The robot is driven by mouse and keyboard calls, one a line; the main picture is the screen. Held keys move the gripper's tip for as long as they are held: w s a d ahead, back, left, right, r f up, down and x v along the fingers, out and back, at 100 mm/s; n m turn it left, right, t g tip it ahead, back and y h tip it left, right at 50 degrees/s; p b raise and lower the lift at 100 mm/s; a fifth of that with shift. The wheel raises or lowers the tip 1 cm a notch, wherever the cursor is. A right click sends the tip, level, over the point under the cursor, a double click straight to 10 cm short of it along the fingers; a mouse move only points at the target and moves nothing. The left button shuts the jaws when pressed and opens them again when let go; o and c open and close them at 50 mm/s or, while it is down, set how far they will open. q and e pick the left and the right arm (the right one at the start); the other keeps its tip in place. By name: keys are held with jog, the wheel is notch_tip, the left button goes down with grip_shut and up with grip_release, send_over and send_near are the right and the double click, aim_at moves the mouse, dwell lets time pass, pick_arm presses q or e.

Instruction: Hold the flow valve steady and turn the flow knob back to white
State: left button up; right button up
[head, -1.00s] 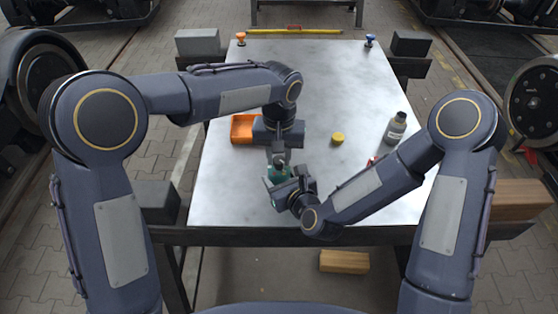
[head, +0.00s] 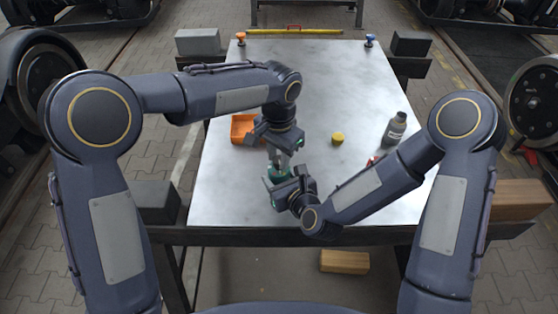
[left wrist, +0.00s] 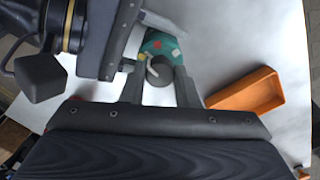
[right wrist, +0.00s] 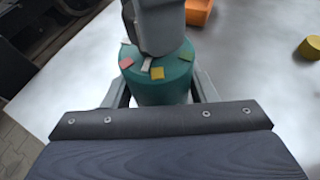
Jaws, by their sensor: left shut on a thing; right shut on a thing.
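The flow valve (right wrist: 160,88) is a teal cylinder standing upright near the table's front edge. My right gripper (head: 279,180) is shut around its body from the front. Red, yellow, green and white marks sit on its top rim. The flow knob (left wrist: 161,69) is dark grey and sits on top. My left gripper (head: 279,160) is shut on it from above. A pale pointer (right wrist: 147,64) sticks out from the knob. In the right wrist view it lies close to the yellow mark, but the left gripper's finger hides most of the knob.
An orange tray (head: 241,128) lies left of the left gripper. A yellow round piece (head: 337,138) and a grey bottle (head: 395,128) stand to the right. A small red thing (head: 372,160) is partly hidden by my right arm. The table's far half is mostly clear.

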aim_at(279, 159)
pick_arm(q)
jog(key=o, duration=1)
jog(key=shift+r, duration=0.15)
notch_tip(279, 159, up, 11)
jog(key=shift+r, duration=0.25)
notch_tip(279, 159, down, 12)
jog(key=m, duration=0.5)
